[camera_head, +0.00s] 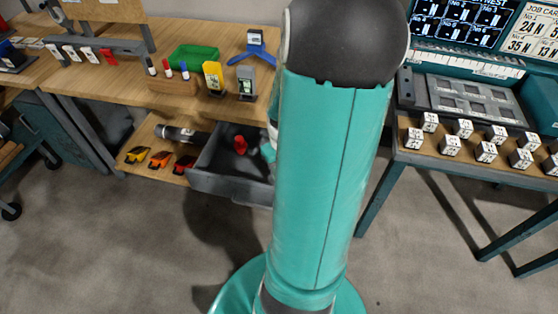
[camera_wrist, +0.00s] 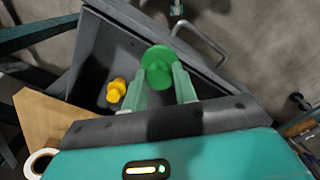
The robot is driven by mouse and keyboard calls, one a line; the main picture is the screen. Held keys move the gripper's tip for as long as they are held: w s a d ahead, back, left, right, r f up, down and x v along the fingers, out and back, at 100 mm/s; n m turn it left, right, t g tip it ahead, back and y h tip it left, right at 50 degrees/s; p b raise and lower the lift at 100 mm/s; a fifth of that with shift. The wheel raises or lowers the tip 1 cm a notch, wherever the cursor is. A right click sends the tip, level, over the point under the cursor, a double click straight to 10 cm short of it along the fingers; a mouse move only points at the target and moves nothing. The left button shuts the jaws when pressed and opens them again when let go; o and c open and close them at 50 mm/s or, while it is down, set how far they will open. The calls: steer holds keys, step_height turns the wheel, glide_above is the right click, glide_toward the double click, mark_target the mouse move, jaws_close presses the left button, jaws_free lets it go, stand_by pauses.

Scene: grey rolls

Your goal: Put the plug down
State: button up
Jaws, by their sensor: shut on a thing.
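In the wrist view, my gripper (camera_wrist: 160,76) is shut on a green plug (camera_wrist: 157,62) with a broad round head. It holds the plug over the open grey drawer (camera_wrist: 93,40). I cannot tell whether the plug touches the drawer floor. A yellow plug (camera_wrist: 116,90) is inside the drawer, left of my fingers. In the head view, the drawer (camera_head: 230,187) stands out below the wooden bench, and a red piece (camera_head: 240,145) shows in it. My arm hides the drawer's right part and most of my gripper there.
A lower shelf (camera_head: 135,165) left of the drawer holds several yellow, orange and dark pieces and a cylinder (camera_head: 180,133). A right-hand table (camera_head: 470,170) holds several white cubes. A drawer handle (camera_wrist: 205,40) sticks out.

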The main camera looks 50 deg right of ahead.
steer(key=shift+w+d+f, duration=1)
steer(key=shift+d+f, duration=0.25)
steer(key=shift+f, duration=0.6)
steer(key=shift+w+d+f, duration=1)
steer(key=shift+d+f, duration=0.25)
steer(key=shift+f, duration=0.55)
steer(key=shift+w+d+f, duration=1)
steer(key=shift+d+f, duration=0.25)
steer(key=shift+f, duration=0.6)
steer(key=shift+f, duration=0.15)
steer(key=o, duration=0.8)
step_height(320, 180, up, 12)
steer(key=shift+r, duration=0.2)
